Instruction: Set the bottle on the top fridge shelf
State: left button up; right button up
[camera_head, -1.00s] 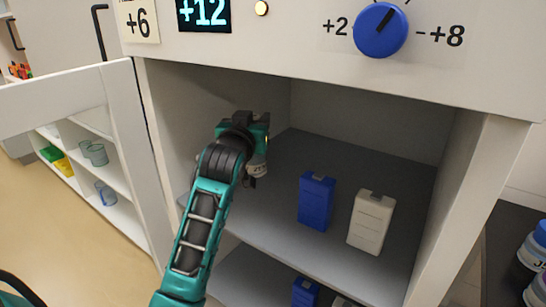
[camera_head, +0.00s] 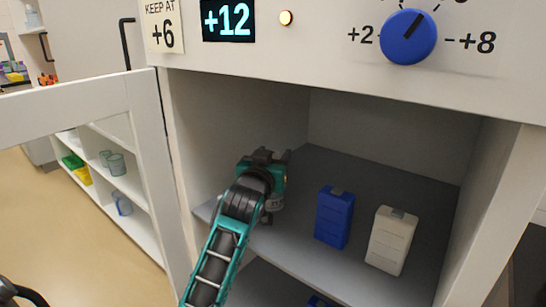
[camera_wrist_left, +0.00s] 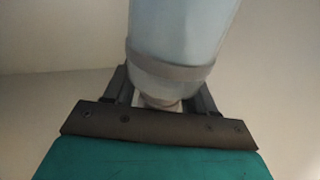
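My left gripper (camera_head: 275,205) is inside the fridge, over the left part of the top shelf (camera_head: 300,254). In the left wrist view a pale blue-white bottle (camera_wrist_left: 180,40) with a grey band stands between the two fingers of the gripper (camera_wrist_left: 160,95), which are closed around its narrow end. My right gripper is not in view.
A blue container (camera_head: 334,217) and a white container (camera_head: 391,240) stand on the top shelf to the right of the gripper. The open fridge door (camera_head: 150,150) is at left. A control panel with a blue dial (camera_head: 408,37) and a +12 display (camera_head: 228,20) is above.

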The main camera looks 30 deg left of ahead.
pick_arm(q)
jog(key=shift+o, duration=0.7)
jog(key=shift+s+r, duration=0.1)
jog(key=shift+r, duration=0.05)
jog(key=p+v, duration=0.1)
jog(key=v, duration=1)
jog(key=shift+s+d, duration=0.2)
jog(key=shift+s, duration=0.15)
jog(key=shift+s, duration=0.1)
